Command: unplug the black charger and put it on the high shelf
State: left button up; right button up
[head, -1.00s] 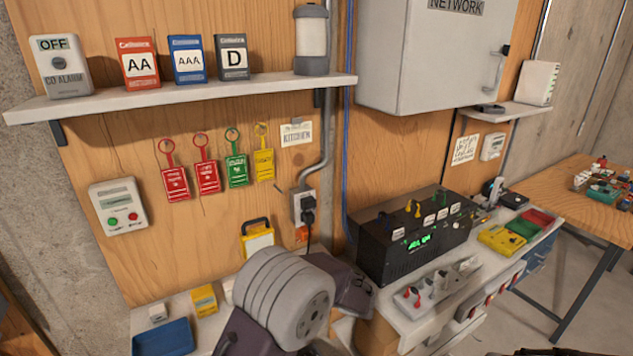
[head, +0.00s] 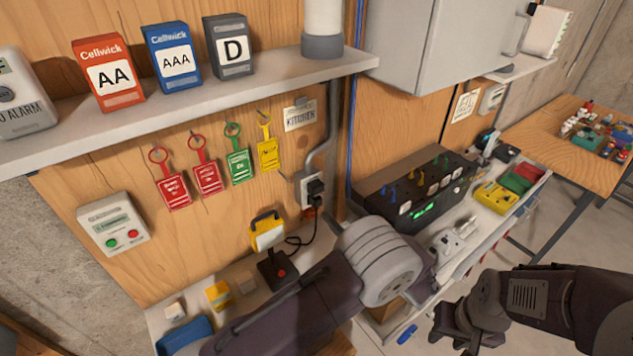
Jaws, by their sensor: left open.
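A black plug-in charger (head: 316,188) sits in the wall outlet (head: 306,196) below the grey conduit. Its black cord loops down to a black box with a red button (head: 279,272) on the bench. A long pale shelf (head: 200,98) runs along the wall above, carrying several boxes. My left arm reaches across the lower middle, below and in front of the outlet. My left gripper (head: 424,268) is mostly hidden behind its thick grey joint, open and apart from the charger. My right gripper (head: 463,325) is low on the right, away from the charger; its jaws are unclear.
Battery boxes (head: 175,60) and a grey-white cylinder (head: 323,30) stand on the shelf. Hanging tags (head: 206,178) are left of the outlet. A black power unit (head: 420,195) stands on the right bench. A grey cabinet (head: 425,45) hangs above.

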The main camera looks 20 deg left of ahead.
aim_at(319, 193)
pick_arm(q)
jog(key=x, duration=0.9)
jog(key=shift+w+a+f, duration=0.1)
jog(key=shift+w+a, duration=0.1)
jog(key=shift+a, duration=0.05)
dwell(0.4)
dwell(0.8)
grip_shut()
jog(key=shift+s+d, duration=0.1)
jog(key=shift+d, duration=0.05)
jog(key=shift+v, duration=2.85)
